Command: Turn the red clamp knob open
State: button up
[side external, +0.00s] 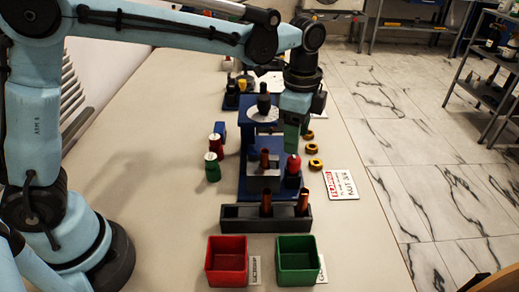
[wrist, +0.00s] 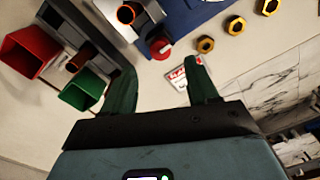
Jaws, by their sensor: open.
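The red clamp knob (side external: 293,164) stands at the right side of the blue gauge rig (side external: 247,187), beside a grey block (side external: 264,181) with a copper cylinder (side external: 265,158) in it. The knob also shows in the wrist view (wrist: 160,46), beyond my fingertips and roughly between them. My gripper (side external: 291,148) is above and behind the knob in the side view. In the wrist view my gripper's two green fingers (wrist: 160,69) are spread apart with nothing between them. The knob's turned position cannot be told.
A black rack (side external: 240,218) with copper cylinders stands in front of the rig. A red bin (side external: 227,283) and a green bin (side external: 296,281) are nearer. Yellow rings (side external: 315,164) and a sign (side external: 341,184) lie right. A round dial (side external: 262,116) rises behind.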

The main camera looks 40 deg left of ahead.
aim_at(294, 159)
jog(key=shift+w+f, duration=0.1)
jog(key=shift+f, duration=3.1)
jog(key=c, duration=1)
jog(key=shift+c, duration=0.2)
